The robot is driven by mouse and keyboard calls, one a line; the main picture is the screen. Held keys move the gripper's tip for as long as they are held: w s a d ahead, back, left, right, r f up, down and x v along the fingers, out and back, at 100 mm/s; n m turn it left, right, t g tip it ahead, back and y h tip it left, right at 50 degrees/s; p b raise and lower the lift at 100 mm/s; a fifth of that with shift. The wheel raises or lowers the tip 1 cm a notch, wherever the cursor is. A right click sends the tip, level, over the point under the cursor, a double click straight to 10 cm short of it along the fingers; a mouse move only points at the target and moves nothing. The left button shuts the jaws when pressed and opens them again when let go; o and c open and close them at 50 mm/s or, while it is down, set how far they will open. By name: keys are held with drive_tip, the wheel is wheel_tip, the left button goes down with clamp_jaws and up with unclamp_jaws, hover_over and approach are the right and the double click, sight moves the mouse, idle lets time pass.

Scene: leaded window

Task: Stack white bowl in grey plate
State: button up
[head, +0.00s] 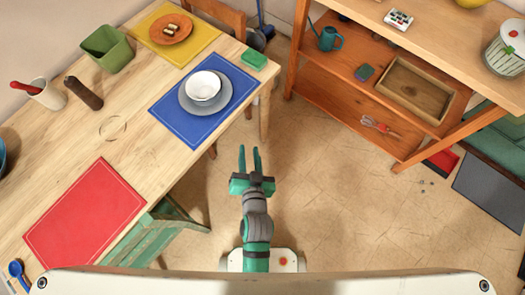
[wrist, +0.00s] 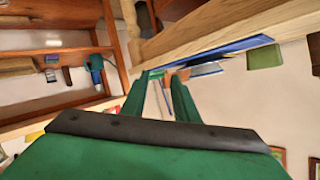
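The white bowl (head: 203,86) sits upright on the grey plate (head: 187,101). The plate lies on a blue placemat (head: 171,121) near the right edge of the wooden table. My gripper (head: 249,150) is in front of the table's right edge, apart from bowl and plate. Its two green fingers are spread with nothing between them. In the wrist view the fingers (wrist: 158,97) point toward the table edge. The blue placemat edge (wrist: 240,45) shows there, with a pale-blue sliver beside it that I cannot identify for certain.
The wooden table (head: 130,125) also holds a red placemat (head: 85,213), an orange plate (head: 170,29) on a yellow placemat, a green container (head: 108,50), a pepper mill (head: 84,93) and a green sponge (head: 253,60). A green chair (head: 150,243) stands at the table. A wooden shelf (head: 350,110) is at right; floor between is clear.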

drive_tip(key=s+d+r+n+t, duration=0.1)
drive_tip(key=s+d+r, duration=0.1)
drive_tip(key=s, duration=0.7)
drive_tip(key=s+d+r+n+h, duration=0.1)
drive_tip(key=s+r, duration=0.4)
drive_tip(key=s, duration=0.5)
drive_tip(key=shift+d+n+t+h, duration=0.3)
drive_tip(key=shift+d+n+t, duration=0.15)
drive_tip(key=shift+d, duration=0.3)
